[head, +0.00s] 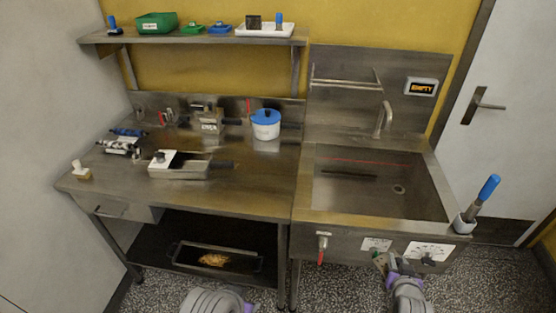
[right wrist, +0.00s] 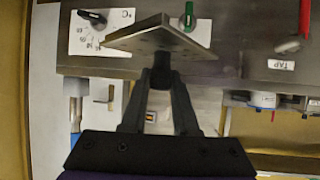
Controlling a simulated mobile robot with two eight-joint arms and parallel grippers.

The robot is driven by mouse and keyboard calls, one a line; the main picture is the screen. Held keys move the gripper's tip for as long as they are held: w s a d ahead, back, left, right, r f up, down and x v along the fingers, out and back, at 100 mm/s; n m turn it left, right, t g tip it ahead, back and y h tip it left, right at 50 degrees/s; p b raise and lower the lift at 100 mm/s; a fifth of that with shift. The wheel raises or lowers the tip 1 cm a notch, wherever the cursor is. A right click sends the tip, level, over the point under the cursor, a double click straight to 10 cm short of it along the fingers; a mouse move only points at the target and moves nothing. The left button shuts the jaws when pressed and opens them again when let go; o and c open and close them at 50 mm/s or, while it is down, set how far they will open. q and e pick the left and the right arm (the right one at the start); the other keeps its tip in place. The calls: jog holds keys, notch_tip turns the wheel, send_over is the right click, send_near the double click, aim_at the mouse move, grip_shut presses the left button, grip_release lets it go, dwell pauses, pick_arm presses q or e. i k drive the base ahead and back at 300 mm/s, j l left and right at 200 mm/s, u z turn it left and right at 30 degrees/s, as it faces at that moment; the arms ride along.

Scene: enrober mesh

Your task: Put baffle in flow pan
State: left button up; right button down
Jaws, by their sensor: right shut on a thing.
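My right gripper (head: 388,266) is low in front of the sink's front panel. In the right wrist view the gripper (right wrist: 162,82) is shut on the dark grip of a flat metal plate, which looks like the baffle (right wrist: 165,36). The baffle shows only as a small piece (head: 378,261) in the head view. A long metal pan with a dark handle, which looks like the flow pan (head: 190,172), stands on the worktop at the left, with a white piece at its left end. My left gripper is out of view; only part of that arm shows at the bottom.
The sink (head: 370,185) fills the right. A red-handled tap (head: 321,247) and labelled plates sit on its front, close to my right gripper. A blue-handled brush (head: 488,190) stands at its right corner. A blue-lidded pot (head: 266,124) is behind on the worktop (head: 262,185), whose front right is clear.

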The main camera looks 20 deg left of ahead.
aim_at(184, 165)
jog(key=k+j+u, duration=0.1)
jog(key=j+u, duration=0.55)
